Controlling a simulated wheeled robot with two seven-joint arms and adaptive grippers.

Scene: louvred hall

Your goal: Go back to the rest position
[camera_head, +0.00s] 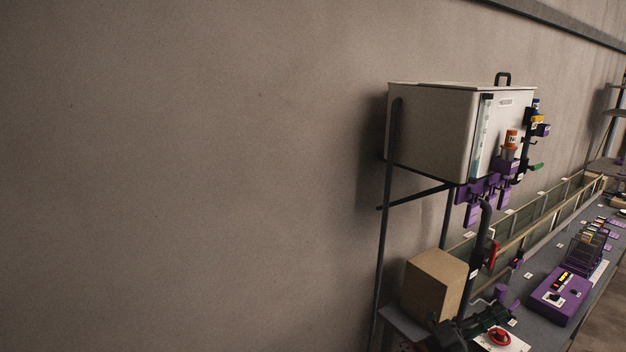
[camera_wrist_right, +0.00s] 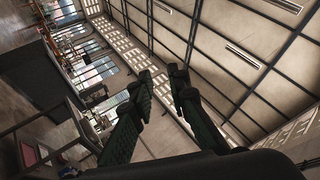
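My right gripper (camera_wrist_right: 161,76) shows in the right wrist view as two dark green fingers. There is a clear gap between the fingertips, with nothing between them; the hall's ceiling and slatted windows show behind. In the head view a dark shape with dark green parts (camera_head: 486,319) lies low, by the near end of the bench. I cannot tell there whether it is my gripper or bench equipment. My left gripper is in neither view.
A white tank (camera_head: 432,130) stands on a dark frame against the bare wall (camera_head: 180,170). Below it are a cardboard box (camera_head: 432,285) and a dark pipe (camera_head: 483,230). A grey bench (camera_head: 540,335) runs right, bearing a purple box (camera_head: 560,296). The left side shows only wall.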

